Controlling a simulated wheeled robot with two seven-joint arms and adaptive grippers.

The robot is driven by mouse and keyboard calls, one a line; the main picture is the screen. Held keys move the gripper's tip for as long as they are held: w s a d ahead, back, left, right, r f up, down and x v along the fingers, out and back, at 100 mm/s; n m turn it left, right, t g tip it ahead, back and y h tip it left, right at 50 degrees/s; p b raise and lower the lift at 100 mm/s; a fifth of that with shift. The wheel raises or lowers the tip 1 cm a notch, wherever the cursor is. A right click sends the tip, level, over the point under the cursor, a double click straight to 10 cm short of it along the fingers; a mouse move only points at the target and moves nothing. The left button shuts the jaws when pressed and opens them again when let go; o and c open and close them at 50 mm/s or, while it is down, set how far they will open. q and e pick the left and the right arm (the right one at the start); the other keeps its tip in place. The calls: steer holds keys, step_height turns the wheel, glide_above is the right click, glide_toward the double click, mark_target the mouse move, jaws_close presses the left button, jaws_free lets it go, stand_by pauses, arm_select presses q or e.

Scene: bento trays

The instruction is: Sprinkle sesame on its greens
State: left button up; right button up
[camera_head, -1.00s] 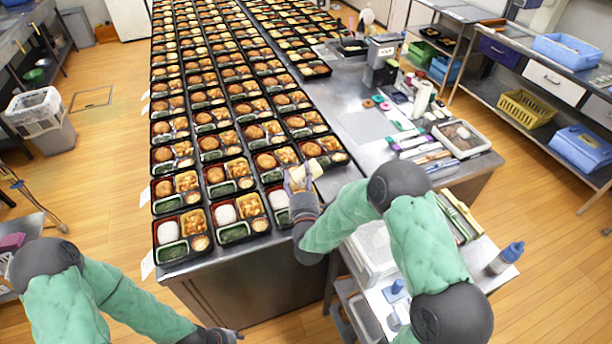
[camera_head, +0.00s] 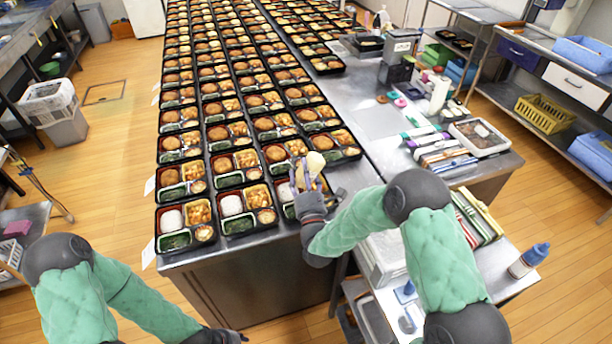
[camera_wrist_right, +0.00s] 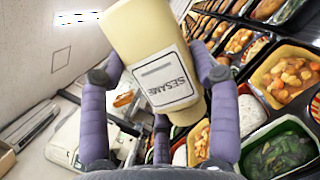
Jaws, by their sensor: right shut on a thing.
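The sesame shaker (camera_head: 315,162) is a pale yellow bottle with a white label reading SESAME. It fills the upper middle of the right wrist view (camera_wrist_right: 150,50), tilted. My right gripper (camera_head: 305,180) is shut around it, a purple finger on each side, above the front right bento trays. Dark greens (camera_wrist_right: 280,153) lie in a compartment at the lower right of the wrist view. In the head view, greens show in the front left tray (camera_head: 175,241) and its neighbour (camera_head: 239,223). The tray below my right gripper is partly hidden. My left gripper (camera_head: 228,337) is low at the bottom edge, its fingers unclear.
Long rows of filled bento trays cover the steel table (camera_head: 235,262). At right are a container with dark contents (camera_head: 478,137), several coloured packs and a blue-capped bottle (camera_head: 528,260) on a side cart. Floor at left is mostly clear.

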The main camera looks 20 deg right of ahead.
steer(key=shift+f+n, duration=0.25)
steer(key=shift+n, duration=0.05)
steer(key=shift+f+b, duration=1.35)
steer(key=shift+b, duration=0.3)
steer(key=shift+b, duration=0.3)
steer(key=shift+f, duration=0.1)
step_height(320, 180, down, 4)
steer(key=b, duration=0.3)
steer(key=shift+r+b, duration=0.2)
steer(key=shift+b, duration=0.1)
steer(key=shift+r, duration=0.1)
steer(key=shift+r, duration=0.1)
step_height(320, 180, up, 4)
steer(key=p, duration=0.4)
steer(key=shift+f, duration=0.3)
